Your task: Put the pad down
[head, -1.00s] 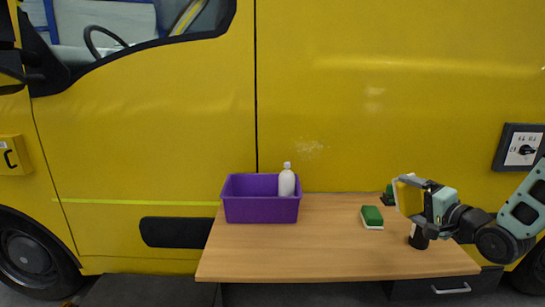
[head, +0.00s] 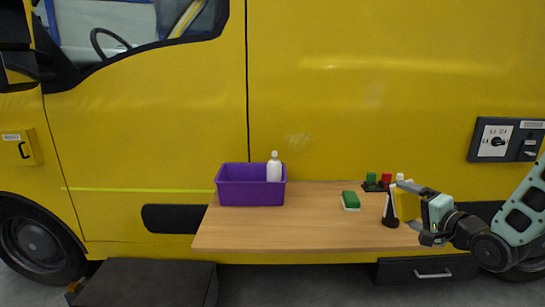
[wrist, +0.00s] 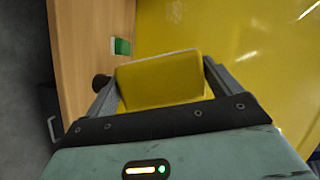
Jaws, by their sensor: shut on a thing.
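A yellow pad (head: 406,204) is held in my gripper (head: 411,197) at the right end of the wooden table (head: 290,230). In the wrist view the pad (wrist: 163,82) sits between the two fingers, which are shut on it. It is raised and tilted, and I cannot tell how high it is above the table. A black bottle or cone (head: 390,212) stands just left of the pad in the head view.
On the table are a purple bin (head: 250,191), a white bottle (head: 274,168) at its right end, and a green-and-white sponge (head: 350,201). A dark holder with green (head: 371,179) and red (head: 386,180) items stands behind. The table's front middle is clear. A yellow van stands behind.

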